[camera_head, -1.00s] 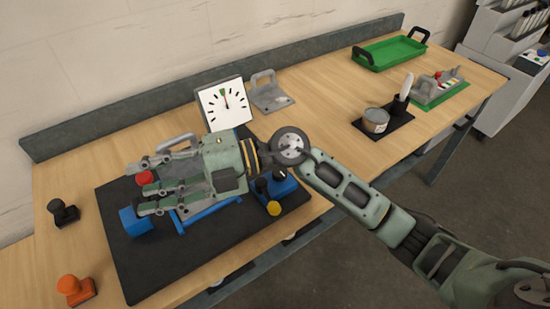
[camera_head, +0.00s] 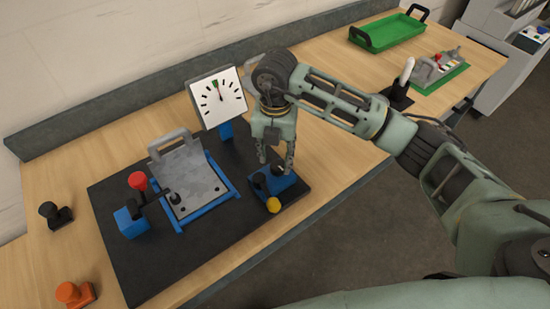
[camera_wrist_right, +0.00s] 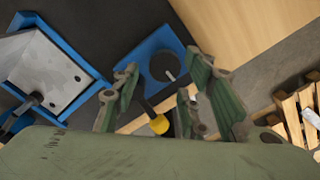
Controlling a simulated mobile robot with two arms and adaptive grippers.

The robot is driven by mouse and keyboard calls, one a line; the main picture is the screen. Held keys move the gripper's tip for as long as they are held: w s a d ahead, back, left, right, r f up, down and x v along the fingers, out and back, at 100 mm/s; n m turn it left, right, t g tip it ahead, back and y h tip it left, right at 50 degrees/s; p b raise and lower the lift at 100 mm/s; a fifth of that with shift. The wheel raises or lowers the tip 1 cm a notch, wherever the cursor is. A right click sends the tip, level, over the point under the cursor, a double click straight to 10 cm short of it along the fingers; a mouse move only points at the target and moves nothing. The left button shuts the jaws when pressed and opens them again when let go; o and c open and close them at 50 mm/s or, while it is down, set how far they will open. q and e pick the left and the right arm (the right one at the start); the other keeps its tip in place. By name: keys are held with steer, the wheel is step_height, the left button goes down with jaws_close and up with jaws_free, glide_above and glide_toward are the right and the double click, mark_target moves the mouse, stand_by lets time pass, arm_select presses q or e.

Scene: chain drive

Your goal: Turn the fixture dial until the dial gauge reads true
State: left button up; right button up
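The dial gauge (camera_head: 218,97) stands at the back of the black mat, with a white face, black ticks and a green mark near the top. Its needle points upward, close to the green mark; the exact offset is too small to tell. A blue block (camera_head: 287,187) at the mat's right carries a black round dial (camera_wrist_right: 158,68) with a pale pointer line. My right gripper (camera_head: 275,166) points down just above this block. Its fingers are apart, on either side of the dial in the wrist view; contact is not clear. My left gripper is not in view.
A yellow knob (camera_head: 273,205) sits at the block's front. Left of it are a blue-framed grey plate with handle (camera_head: 180,178) and a red-knobbed lever (camera_head: 138,181). Black (camera_head: 56,215) and orange (camera_head: 74,294) pieces stand left. A green tray (camera_head: 385,35) is far back.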

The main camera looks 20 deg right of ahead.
mark_target(275, 165)
steer(key=shift+f+p, duration=0.35)
steer(key=shift+f, duration=1.4)
steer(key=shift+c, duration=0.2)
jaws_close()
